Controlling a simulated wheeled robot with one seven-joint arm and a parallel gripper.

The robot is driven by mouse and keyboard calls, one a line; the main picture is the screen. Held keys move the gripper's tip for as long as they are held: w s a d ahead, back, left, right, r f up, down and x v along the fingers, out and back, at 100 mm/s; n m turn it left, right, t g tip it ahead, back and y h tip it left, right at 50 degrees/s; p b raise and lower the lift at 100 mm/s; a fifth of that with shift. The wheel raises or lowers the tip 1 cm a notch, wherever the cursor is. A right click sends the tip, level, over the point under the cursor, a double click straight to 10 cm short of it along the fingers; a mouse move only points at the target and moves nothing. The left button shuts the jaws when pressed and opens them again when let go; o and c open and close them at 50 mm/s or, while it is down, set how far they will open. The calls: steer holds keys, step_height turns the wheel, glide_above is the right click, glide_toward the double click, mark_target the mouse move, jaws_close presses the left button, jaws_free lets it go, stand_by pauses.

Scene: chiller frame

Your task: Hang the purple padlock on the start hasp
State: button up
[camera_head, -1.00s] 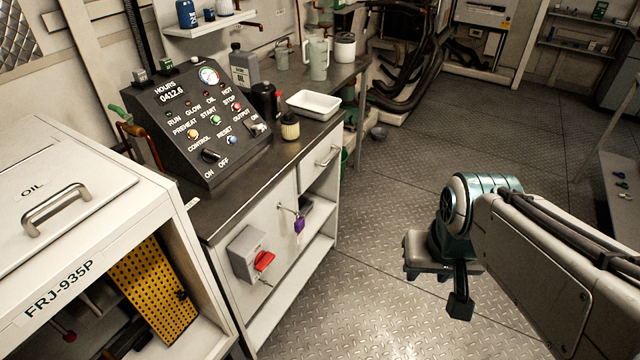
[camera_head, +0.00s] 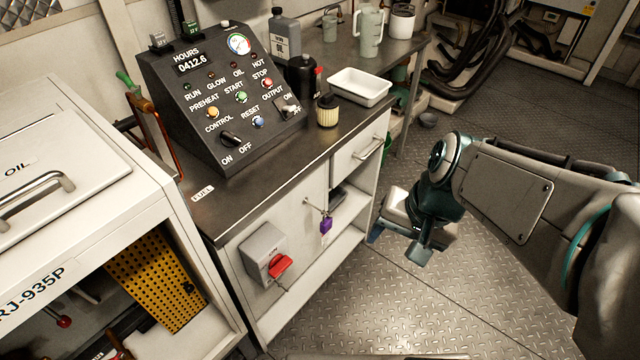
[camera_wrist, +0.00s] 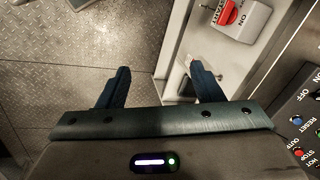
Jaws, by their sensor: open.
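The purple padlock (camera_head: 326,226) hangs from a small metal peg (camera_head: 318,207) on the white cabinet front. The grey switch box (camera_head: 262,252) with a red handle (camera_head: 280,266) is lower left of it; the wrist view shows this box (camera_wrist: 246,18) with START and ON lettering. I cannot make out a separate hasp. My gripper (camera_head: 398,238) is open and empty, right of the padlock and apart from it. In the wrist view my gripper's fingers (camera_wrist: 160,68) are spread, the right one over the cabinet front. I cannot make out the padlock there.
The cabinet's open shelves (camera_head: 345,235) lie behind and below the padlock. A drawer handle (camera_head: 369,148) juts out above right. The control panel (camera_head: 215,95), a white tray (camera_head: 360,87) and a filter (camera_head: 327,110) stand on the counter.

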steer(key=w+a+f+m+y+b, duration=0.25)
steer(key=f+m+b, duration=0.25)
steer(key=f, duration=0.3)
steer(key=m+t+y+b, duration=0.65)
steer(key=m+b, duration=0.75)
steer(key=m, duration=0.3)
glide_toward(329, 225)
steer(key=shift+h, duration=0.3)
steer(key=b+x, duration=0.2)
steer(key=x, duration=0.4)
steer(key=shift+s+a+r, duration=0.2)
steer(key=b+x, duration=0.2)
steer(key=x, duration=0.3)
steer(key=shift+w+f, duration=0.15)
steer(key=shift+f, duration=0.05)
steer(key=shift+r, duration=0.1)
steer(key=c, duration=1.2)
